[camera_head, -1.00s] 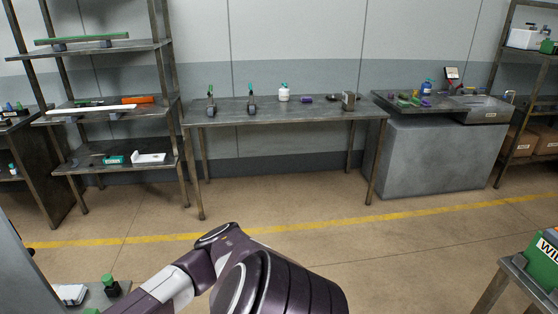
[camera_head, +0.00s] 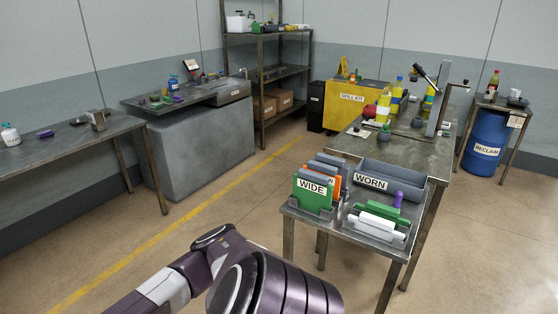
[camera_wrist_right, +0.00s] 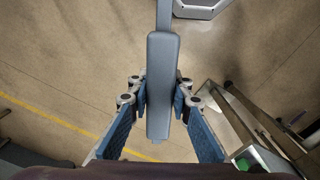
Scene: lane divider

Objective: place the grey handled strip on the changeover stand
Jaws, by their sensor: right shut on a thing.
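In the right wrist view, my right gripper (camera_wrist_right: 161,103) is shut on a long grey strip (camera_wrist_right: 162,60), its blue-padded fingers on either side of it. The strip runs up the picture, with a thicker grey part between the fingers and a thinner part beyond. A pale floor shows beneath it. My right gripper does not show in the head view, where one of my arm's links fills the bottom middle. My left gripper is in neither view. I cannot tell which thing, if any, in the head view is the changeover stand.
A metal table at right holds a rack labelled WIDE (camera_head: 312,188) with upright strips, a WORN tray (camera_head: 370,180), and a white roller (camera_head: 377,227) with a green one. Left are a workbench (camera_head: 62,150) and a grey sink counter (camera_head: 200,140). Floor between is clear.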

